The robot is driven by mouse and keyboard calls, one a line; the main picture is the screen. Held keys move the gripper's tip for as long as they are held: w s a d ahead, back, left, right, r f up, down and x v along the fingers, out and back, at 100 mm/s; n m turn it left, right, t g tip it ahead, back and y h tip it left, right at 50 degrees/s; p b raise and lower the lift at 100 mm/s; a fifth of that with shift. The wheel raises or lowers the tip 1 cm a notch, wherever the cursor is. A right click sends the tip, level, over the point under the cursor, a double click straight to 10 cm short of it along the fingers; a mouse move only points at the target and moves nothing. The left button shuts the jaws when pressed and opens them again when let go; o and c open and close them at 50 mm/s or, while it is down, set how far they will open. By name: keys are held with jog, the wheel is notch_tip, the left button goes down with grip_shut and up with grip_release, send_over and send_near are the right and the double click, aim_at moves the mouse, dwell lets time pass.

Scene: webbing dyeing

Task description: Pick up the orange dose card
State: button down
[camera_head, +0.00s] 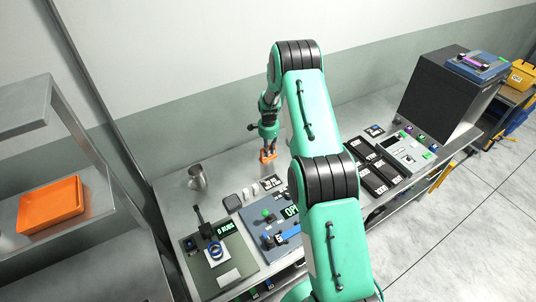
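My gripper (267,148) points down over the back of the metal bench, left of my green arm links. A small orange piece (267,156), which looks like the orange dose card, is right at its fingertips. The fingers are too small in the picture to show whether they are closed on it, or whether it rests on the bench or hangs just above it.
The bench (172,190) holds a metal cup (197,177), a grey-green device (222,268) and a blue-grey panel at the front, black trays (372,180) and a dark box (432,100) at right. An orange tray (52,206) sits on the left shelf. My arm hides the middle.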

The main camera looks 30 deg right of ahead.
jog(key=shift+r, duration=0.15)
jog(key=shift+r, duration=0.75)
notch_tip(320, 180, up, 2)
jog(key=shift+b, duration=0.3)
jog(key=s+a, duration=0.2)
jog(key=s, duration=0.5)
jog(key=s+a+r+b, duration=0.1)
jog(key=s+a, duration=0.2)
jog(key=s, duration=0.5)
jog(key=shift+a, duration=0.15)
jog(key=shift+r, duration=0.1)
